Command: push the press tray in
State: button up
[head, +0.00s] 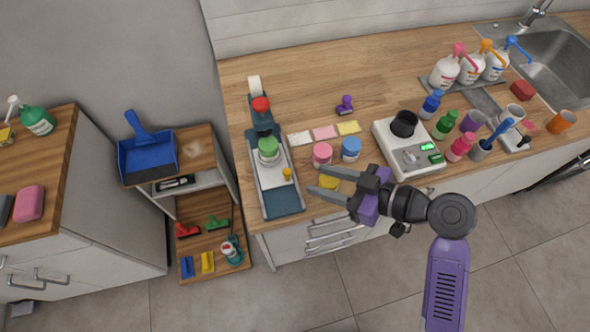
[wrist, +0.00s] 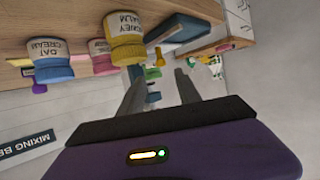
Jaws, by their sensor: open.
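The press (head: 262,118) stands at the left end of the counter, blue-grey with a red knob. Its tray (head: 284,203) is drawn out toward the counter's front edge. A green-capped jar (head: 268,149) stands on the tray, and a small yellow knob (head: 287,173) sits at its right side. My gripper (head: 317,181) is open and empty, its fingers pointing left toward the tray, with a gap between. In the wrist view the fingertips (wrist: 158,76) lie below the dark blue tray end (wrist: 185,32).
A yellow jar (head: 330,182) is right by my fingers; it also shows in the wrist view (wrist: 126,42). Pink (head: 322,154) and blue (head: 351,149) jars stand behind. A white scale (head: 408,160) is to the right. Open floor lies in front of the counter.

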aim_at(290, 172)
jog(key=p+x, duration=0.1)
jog(key=x, duration=0.5)
jog(key=shift+a+p, duration=0.25)
jog(key=shift+p, duration=0.15)
jog(key=shift+w+a+f, duration=0.35)
jog(key=shift+a, duration=0.2)
grip_shut()
dwell(0.6)
